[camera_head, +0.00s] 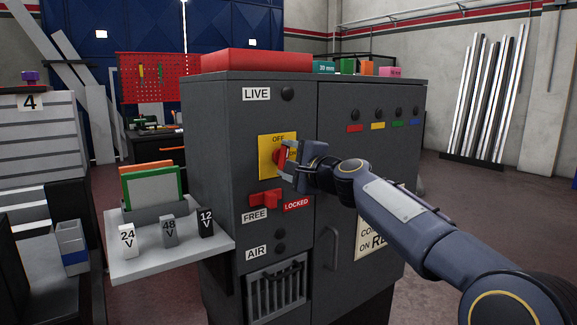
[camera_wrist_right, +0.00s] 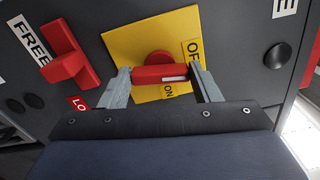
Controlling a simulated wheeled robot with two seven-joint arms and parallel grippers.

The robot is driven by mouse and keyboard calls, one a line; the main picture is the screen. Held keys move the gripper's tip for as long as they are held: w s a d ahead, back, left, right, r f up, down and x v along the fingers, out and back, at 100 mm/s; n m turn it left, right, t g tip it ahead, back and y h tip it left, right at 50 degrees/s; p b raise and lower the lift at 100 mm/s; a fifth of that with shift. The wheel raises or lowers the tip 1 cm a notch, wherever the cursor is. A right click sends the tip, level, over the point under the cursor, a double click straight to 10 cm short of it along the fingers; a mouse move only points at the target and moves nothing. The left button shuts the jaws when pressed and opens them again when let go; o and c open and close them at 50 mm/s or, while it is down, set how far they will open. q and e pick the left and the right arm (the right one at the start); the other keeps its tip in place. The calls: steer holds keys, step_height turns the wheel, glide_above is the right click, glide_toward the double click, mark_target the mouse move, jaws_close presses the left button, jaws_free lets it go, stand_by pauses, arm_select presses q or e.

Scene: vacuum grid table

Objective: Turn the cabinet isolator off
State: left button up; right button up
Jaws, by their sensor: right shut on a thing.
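The grey cabinet (camera_head: 222,125) stands in the middle of the head view. Its isolator is a red rotary handle (camera_head: 278,160) on a yellow plate (camera_head: 265,143) marked OFF at the top. The handle (camera_wrist_right: 152,74) also shows in the right wrist view, with a white mark near one end, on the yellow plate (camera_wrist_right: 130,45) with OFF and ON labels. My right gripper (camera_head: 287,161) is shut on the handle, one finger at each end of it in the wrist view. Part of the plate is hidden by the gripper. The handle's exact angle is hard to tell. My left gripper is out of view.
Below the plate is a red lever (camera_head: 265,198) between FREE and LOCKED labels. A side shelf (camera_head: 150,262) on the left holds 24 V, 48 V and 12 V blocks. A red slab (camera_head: 256,61) lies on the cabinet top. A door handle (camera_head: 329,248) is below my right arm.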

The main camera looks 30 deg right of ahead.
steer(key=shift+f+n+b, duration=0.15)
steer(key=shift+n+b, duration=0.25)
steer(key=shift+n, duration=0.6)
steer(key=o, duration=1)
steer(key=s, duration=0.7)
steer(key=shift+s+d+b, duration=0.25)
steer(key=shift+s+b, duration=0.15)
steer(key=shift+b, duration=0.05)
